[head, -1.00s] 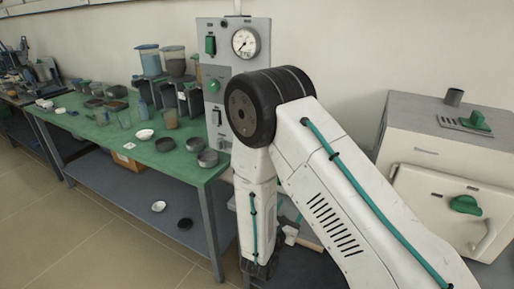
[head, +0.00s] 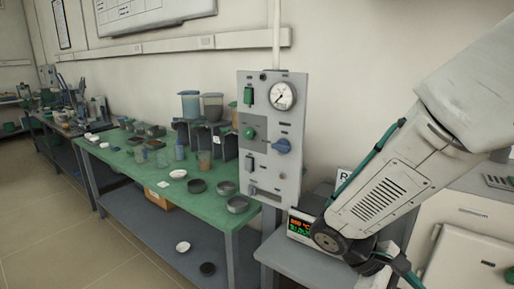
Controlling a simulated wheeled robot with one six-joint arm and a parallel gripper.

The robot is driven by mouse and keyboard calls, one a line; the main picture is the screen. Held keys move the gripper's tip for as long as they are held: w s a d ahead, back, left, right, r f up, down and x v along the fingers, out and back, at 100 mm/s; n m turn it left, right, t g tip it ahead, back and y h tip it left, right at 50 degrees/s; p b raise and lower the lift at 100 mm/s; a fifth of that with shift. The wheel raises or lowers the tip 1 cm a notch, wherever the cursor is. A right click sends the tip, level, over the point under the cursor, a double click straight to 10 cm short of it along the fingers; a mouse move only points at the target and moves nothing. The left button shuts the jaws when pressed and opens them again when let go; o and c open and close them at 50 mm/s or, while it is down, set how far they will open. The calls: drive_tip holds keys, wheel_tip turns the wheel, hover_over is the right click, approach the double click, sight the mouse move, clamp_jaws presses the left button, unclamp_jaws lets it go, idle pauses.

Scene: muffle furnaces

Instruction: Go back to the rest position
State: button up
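My arm (head: 385,190) reaches in from the upper right of the head view and slopes down to a dark round joint (head: 332,238) in front of a small bench. Below that joint, a short pale and dark part of the arm continues toward the bottom edge. The fingers of my gripper do not show, so I cannot see whether it holds anything. A white furnace (head: 462,252) stands at the right, partly hidden behind the arm.
A grey control panel (head: 270,172) with a gauge and blue knob stands left of the arm. A green-topped table (head: 140,182) holds jars and dishes. A small display (head: 300,226) with lit digits sits by the arm's joint. Open tiled floor (head: 60,245) lies at left.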

drive_tip(key=s+a+r+m+t+y, duration=0.2)
drive_tip(key=s+r+m+t+y, duration=0.3)
drive_tip(key=r, duration=0.8)
drive_tip(key=s+m+y, duration=0.3)
drive_tip(key=s+y, duration=0.1)
drive_tip(key=shift+a+t, duration=0.4)
